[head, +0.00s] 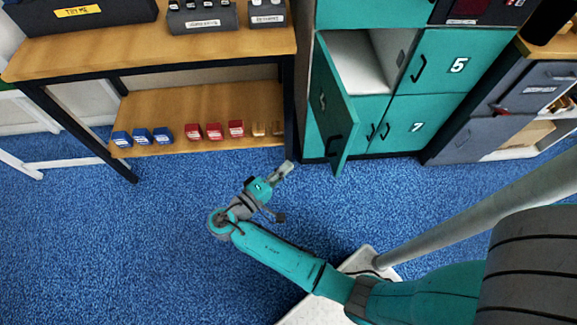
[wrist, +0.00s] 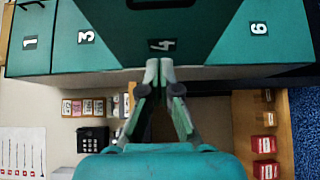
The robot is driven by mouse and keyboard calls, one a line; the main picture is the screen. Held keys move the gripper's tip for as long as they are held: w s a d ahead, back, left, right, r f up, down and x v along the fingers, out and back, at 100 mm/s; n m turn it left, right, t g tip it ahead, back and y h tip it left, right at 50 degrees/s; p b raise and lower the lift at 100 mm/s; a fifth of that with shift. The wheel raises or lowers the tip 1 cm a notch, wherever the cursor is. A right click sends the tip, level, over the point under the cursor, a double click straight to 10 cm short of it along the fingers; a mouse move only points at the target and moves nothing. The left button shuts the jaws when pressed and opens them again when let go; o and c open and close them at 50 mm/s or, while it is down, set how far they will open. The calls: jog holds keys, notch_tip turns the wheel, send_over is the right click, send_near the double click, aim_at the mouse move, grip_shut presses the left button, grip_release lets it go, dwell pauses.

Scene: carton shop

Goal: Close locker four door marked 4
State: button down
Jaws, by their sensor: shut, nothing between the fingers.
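The teal door marked 4 (head: 333,110) stands swung open from its locker, showing the pale interior (head: 357,60). Its handle is near the door's free edge. In the wrist view the door (wrist: 125,25) shows its outer face with the number 4. My gripper (head: 289,167) is shut and empty, low and to the left of the open door in the head view. In the wrist view my gripper's fingertips (wrist: 159,70) show close together just below the number 4. I cannot tell whether they touch the door; in the head view they look apart from it.
Closed doors 5 (head: 440,60) and 7 (head: 418,125) adjoin the open locker. A wooden shelf unit (head: 200,50) with blue and red boxes stands left. A grey cabinet (head: 520,100) stands right. Blue carpet (head: 120,240) is clear in front.

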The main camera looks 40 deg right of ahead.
jog(key=s+d, duration=0.1)
jog(key=d, duration=1)
jog(key=shift+s, duration=0.25)
jog(key=shift+f, duration=0.1)
